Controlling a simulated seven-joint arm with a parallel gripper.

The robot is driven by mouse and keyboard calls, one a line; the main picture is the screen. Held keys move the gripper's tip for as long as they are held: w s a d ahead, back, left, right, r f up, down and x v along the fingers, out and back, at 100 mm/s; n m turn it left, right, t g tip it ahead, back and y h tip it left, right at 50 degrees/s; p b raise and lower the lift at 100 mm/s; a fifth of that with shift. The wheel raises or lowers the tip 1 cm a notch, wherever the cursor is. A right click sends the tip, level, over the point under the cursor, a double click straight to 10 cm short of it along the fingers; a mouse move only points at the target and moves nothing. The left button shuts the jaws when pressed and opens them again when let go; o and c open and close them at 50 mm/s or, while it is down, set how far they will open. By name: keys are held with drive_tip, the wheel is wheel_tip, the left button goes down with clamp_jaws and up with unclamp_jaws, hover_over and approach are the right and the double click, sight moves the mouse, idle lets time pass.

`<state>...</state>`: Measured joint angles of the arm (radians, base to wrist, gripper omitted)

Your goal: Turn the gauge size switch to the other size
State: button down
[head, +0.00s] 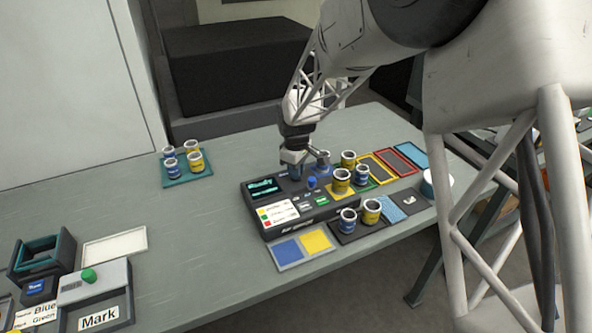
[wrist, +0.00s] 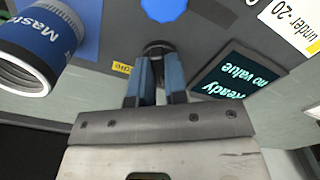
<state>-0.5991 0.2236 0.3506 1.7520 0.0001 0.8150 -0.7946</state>
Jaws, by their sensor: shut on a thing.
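The gauge (head: 290,220) is a dark console on the table, with a lit display (head: 264,186). In the wrist view the display (wrist: 228,83) reads "Ready" and "no value". My gripper (head: 293,177) points down onto the gauge's top, right of the display. In the wrist view my gripper's blue-grey fingers (wrist: 158,75) are closed on a small dark round knob, the size switch (wrist: 157,47). A small yellow label (wrist: 122,67) lies beside it. The fingers hide most of the switch, so its setting cannot be read.
A blue button (head: 312,183) stands close by on the gauge. Several blue and yellow cans stand on and around the gauge; a green tray (head: 188,180) holds more.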

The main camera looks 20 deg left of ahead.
idle(0.4)
drive_tip(key=c, duration=1.1)
unclamp_jaws()
drive_tip(key=shift+c, duration=0.2)
drive_tip(key=shift+r, duration=0.1)
drive_tip(key=shift+r, duration=3.8)
